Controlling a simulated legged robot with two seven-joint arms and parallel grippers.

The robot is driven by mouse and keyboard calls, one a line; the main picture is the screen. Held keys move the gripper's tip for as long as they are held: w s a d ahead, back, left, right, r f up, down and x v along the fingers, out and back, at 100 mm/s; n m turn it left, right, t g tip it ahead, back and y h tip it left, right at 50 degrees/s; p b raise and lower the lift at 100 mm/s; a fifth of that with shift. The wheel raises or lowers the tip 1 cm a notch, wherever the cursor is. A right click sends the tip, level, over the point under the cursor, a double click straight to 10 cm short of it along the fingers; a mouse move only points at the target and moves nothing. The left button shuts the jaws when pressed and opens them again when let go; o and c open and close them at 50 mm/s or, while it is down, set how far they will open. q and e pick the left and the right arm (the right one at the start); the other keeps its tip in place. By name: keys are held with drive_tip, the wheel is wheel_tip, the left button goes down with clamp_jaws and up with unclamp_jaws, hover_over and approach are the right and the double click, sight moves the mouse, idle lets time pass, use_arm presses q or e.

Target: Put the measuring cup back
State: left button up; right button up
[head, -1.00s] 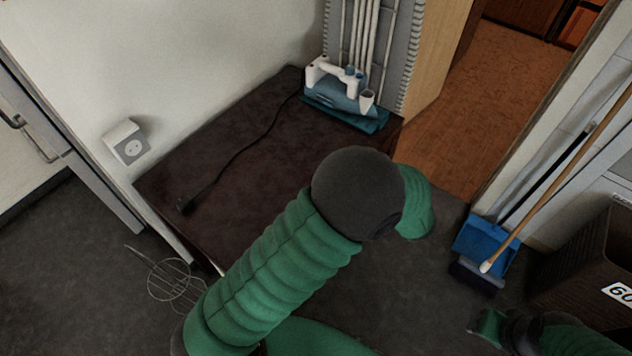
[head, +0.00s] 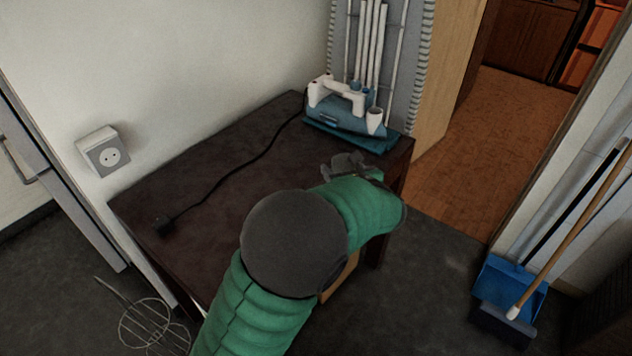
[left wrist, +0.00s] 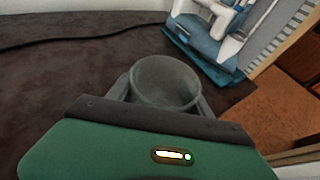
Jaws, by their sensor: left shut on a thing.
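The measuring cup (left wrist: 166,84) is a grey, see-through cup seen from above in the left wrist view, its mouth facing up. My left gripper (left wrist: 165,95) is shut on it, with one finger on each side. In the head view my left gripper (head: 352,165) reaches over the right part of the dark brown table (head: 215,185). There, my arm and gripper largely hide the cup. A blue and white appliance (head: 345,105) stands at the back right of the table, just beyond the gripper. My right gripper is out of view.
A black cord with a plug (head: 165,228) lies across the table. A wall socket (head: 103,150) is at left. A wire whisk-like rack (head: 150,325) is at lower left. A blue dustpan (head: 508,285) and broom stand at right. The table's left half is mostly clear.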

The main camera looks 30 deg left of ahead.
use_arm(q)
drive_tip(key=b, duration=0.2)
hover_over(315, 180)
drive_tip(key=shift+d+f, duration=0.25)
drive_tip(key=shift+f, duration=0.2)
drive_tip(key=f+b, duration=0.1)
drive_tip(key=f, duration=0.1)
drive_tip(key=f+b, duration=0.1)
drive_tip(key=shift+a+f, duration=0.2)
drive_tip(key=shift+f, duration=0.15)
drive_tip(key=shift+r, duration=0.2)
drive_tip(key=shift+f, duration=0.1)
drive_tip(key=o, duration=1.5)
drive_tip(key=shift+o, duration=0.2)
